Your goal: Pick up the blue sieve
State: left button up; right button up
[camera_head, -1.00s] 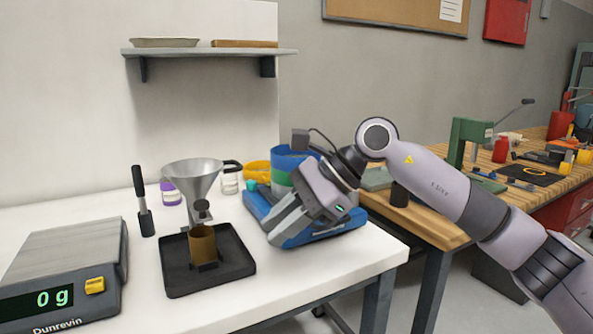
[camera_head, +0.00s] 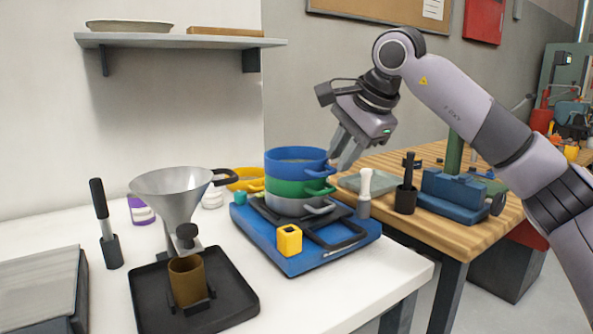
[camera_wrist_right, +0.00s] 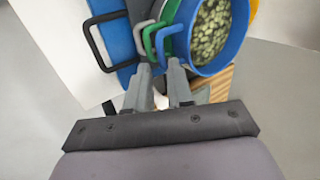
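The blue sieve (camera_head: 288,166) is the top one of a stack, above a green sieve (camera_head: 286,187) and a grey one (camera_head: 290,206). Its blue handle faces my right gripper. In the right wrist view the blue sieve (camera_wrist_right: 226,62) holds greenish lumps. My right gripper (camera_head: 344,150) is just right of the blue sieve, tilted down toward its handle. In the right wrist view its fingers (camera_wrist_right: 160,70) are apart with nothing between them, close to the blue handle loop; contact cannot be told. My left gripper is not in view.
The stack stands on a blue base (camera_head: 262,232) with a black handle frame. A yellow block (camera_head: 289,240), a white-handled tool (camera_head: 365,190) and a metal funnel (camera_head: 172,190) over a black tray are near. A yellow pan (camera_head: 246,178) is behind. A wooden bench (camera_head: 440,215) adjoins right.

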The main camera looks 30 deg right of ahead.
aim_at(330, 170)
jog(key=x, duration=0.4)
jog(key=shift+w+a, duration=0.1)
grip_shut()
jog(key=shift+r, duration=0.2)
